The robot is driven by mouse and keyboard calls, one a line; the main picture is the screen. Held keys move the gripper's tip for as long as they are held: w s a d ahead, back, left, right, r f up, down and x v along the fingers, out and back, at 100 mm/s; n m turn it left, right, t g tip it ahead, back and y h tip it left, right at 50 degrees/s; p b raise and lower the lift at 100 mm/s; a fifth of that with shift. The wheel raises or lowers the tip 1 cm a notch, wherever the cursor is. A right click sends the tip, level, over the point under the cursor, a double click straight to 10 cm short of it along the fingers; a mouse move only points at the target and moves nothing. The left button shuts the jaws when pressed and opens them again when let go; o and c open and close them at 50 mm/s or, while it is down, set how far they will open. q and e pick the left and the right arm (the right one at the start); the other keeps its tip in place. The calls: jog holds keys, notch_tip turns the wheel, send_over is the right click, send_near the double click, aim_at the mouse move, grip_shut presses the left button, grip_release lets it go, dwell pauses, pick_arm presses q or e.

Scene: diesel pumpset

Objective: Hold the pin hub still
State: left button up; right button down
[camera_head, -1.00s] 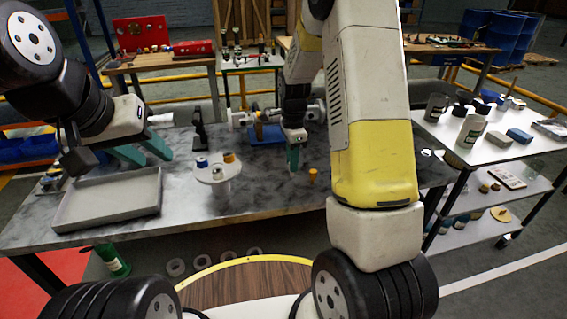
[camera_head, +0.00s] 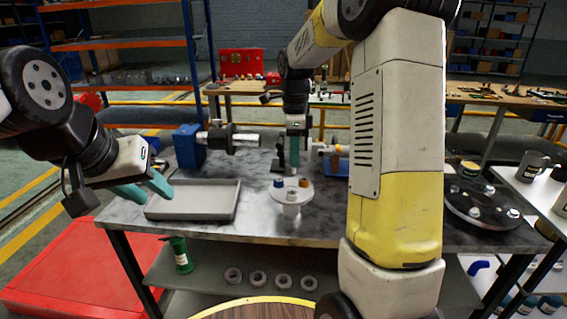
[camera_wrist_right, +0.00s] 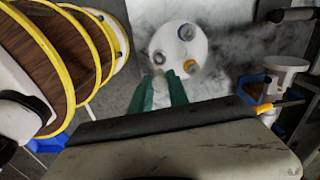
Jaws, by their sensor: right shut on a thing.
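The pin hub (camera_head: 302,193) is a round white disc on a stem, standing upright on the grey table. A blue-topped pin (camera_head: 278,182) and an orange-topped pin (camera_head: 303,182) stand in it, with a pale round piece (camera_head: 291,195) at its front. The hub (camera_wrist_right: 170,38) also shows in the right wrist view. My right gripper (camera_head: 294,168) points down by the hub; its green fingers (camera_wrist_right: 158,92) are shut on a small grey piece (camera_wrist_right: 159,82), mostly hidden. I cannot tell whether it touches the hub. My left gripper (camera_head: 143,188) is open and empty, left of the hub, apart from it.
A shallow grey tray (camera_head: 193,214) lies left of the hub, below my left gripper. A blue machine (camera_head: 188,146) with a dark shaft stands behind it. A dark round plate (camera_head: 482,203) with several pins is at right. Bare tabletop lies between tray and hub.

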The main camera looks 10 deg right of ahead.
jog(key=shift+a+r, duration=0.15)
jog(key=shift+a, duration=0.05)
dwell(0.3)
jog(key=shift+f, duration=1.3)
